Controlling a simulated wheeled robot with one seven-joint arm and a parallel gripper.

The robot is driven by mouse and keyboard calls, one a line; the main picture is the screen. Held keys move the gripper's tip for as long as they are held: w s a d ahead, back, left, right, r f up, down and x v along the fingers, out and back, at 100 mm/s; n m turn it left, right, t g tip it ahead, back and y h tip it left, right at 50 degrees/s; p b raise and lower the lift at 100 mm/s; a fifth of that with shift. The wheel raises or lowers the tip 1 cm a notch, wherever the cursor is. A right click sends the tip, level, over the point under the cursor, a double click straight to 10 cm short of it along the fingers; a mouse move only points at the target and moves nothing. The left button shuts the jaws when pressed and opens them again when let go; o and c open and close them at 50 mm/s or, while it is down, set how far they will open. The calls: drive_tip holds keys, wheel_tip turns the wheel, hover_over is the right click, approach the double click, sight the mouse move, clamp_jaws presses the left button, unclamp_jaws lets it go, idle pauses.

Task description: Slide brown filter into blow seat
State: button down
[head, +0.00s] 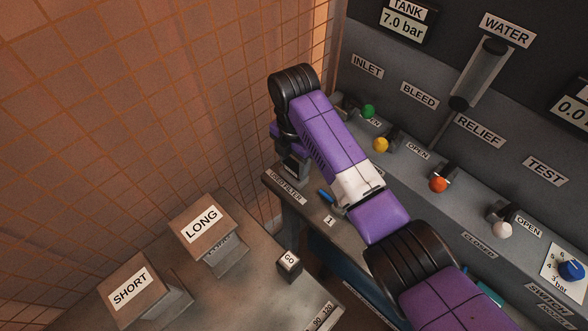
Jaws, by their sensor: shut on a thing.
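My gripper (294,168) points down over the back left end of the bench, near the label "USED FILTER" (286,187). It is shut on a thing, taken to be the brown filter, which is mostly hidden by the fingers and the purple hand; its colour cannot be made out. Whether that thing touches the bench cannot be told. No seat marked "blow" can be made out; my arm covers much of the bench's middle.
Blocks labelled "LONG" (205,228) and "SHORT" (137,290) and a "GO" button (289,266) stand on the front left table. A blue object (327,197) lies by label "1". A valve panel with green, yellow, orange and white knobs (437,184) runs along the right. A tiled wall closes the left.

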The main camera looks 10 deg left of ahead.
sight(294, 165)
drive_tip(key=shift+r+p, duration=2.5)
drive_tip(key=shift+r, duration=0.25)
drive_tip(key=shift+r+p, duration=0.25)
drive_tip(key=shift+p, duration=0.1)
